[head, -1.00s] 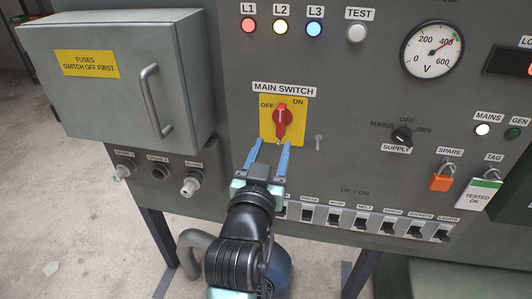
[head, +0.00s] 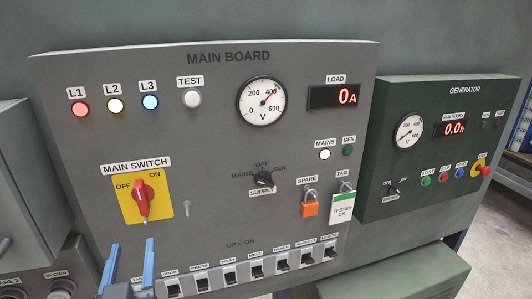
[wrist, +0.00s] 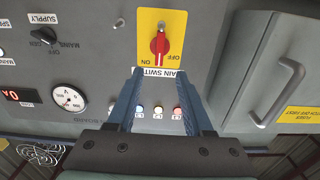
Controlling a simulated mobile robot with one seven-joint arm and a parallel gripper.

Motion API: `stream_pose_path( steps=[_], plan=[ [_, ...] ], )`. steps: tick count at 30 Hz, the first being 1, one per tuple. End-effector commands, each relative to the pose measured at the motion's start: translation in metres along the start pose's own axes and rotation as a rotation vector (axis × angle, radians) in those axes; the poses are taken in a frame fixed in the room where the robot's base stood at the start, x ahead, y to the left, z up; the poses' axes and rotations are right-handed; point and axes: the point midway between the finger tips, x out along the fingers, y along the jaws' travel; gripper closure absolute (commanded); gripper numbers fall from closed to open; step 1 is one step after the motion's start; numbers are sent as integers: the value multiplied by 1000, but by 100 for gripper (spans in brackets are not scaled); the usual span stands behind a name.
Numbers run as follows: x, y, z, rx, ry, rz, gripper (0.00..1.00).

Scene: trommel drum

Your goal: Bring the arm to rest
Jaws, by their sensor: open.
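My gripper (head: 129,247) is at the lower left of the head view, in front of the main board (head: 215,130). Its two blue fingers are apart with nothing between them. In the wrist view my gripper (wrist: 160,75) is also open and empty. The main switch (head: 141,202), a red handle on a yellow plate, is just above the fingertips in the head view, and the fingers look clear of it. The handle stands roughly upright between the OFF and ON marks. It also shows in the wrist view (wrist: 160,45), upside down. Most of my arm is out of view.
Breaker switches (head: 229,272) run along the board's lower edge. An orange padlock (head: 310,207) and a tag (head: 342,208) hang at the right. The generator panel (head: 440,150) stands further right. The fuse box (wrist: 265,80), with its bar handle, juts out beside the switch.

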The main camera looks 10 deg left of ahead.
Motion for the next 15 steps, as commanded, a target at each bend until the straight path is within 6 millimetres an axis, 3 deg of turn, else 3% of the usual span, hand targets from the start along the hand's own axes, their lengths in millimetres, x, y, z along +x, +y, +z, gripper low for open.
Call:
stream_pose_path(
  steps=[2, 5, 8, 10, 15],
  plan=[
    [1, 4, -7, 0, 11, 7, 49],
    [2, 24, -36, -1, 61, 42, 49],
    [0, 58, -90, -8, 153, 103, 49],
    [-7, 87, -135, -19, 234, 156, 49],
    [-47, 153, -243, -69, 437, 287, 49]
  ],
)
